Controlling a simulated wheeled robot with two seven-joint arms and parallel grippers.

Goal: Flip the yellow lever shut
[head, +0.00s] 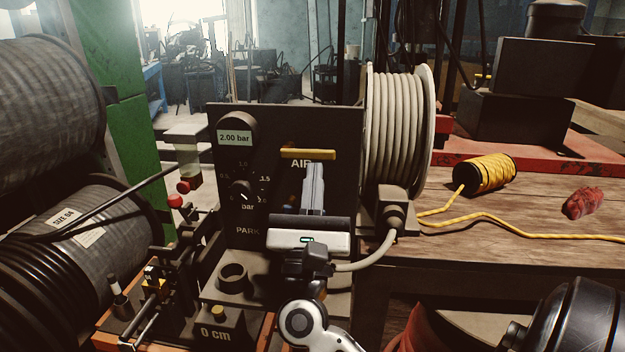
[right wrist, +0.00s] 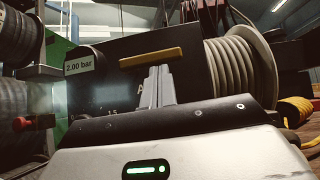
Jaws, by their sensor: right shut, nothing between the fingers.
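The yellow lever (head: 308,153) lies level across the dark panel (head: 285,122), just above the partly covered label AIR. It also shows as a yellow bar in the right wrist view (right wrist: 151,58). My right gripper (head: 315,169) is shut and empty. Its fingers point at the panel just below the lever; whether they touch it, I cannot tell. The fingers also show under the lever's right part in the right wrist view (right wrist: 161,74). The lever's pivot is not clear to see. My left gripper is not in view.
A gauge (head: 235,136) reads 2.00 bar, above a knob (head: 241,192). A pale hose reel (head: 397,125) stands close right of the panel. Black hose spools (head: 45,105) fill the left. A yellow cord spool (head: 486,174) and red rag (head: 583,203) lie on the wooden bench (head: 465,257).

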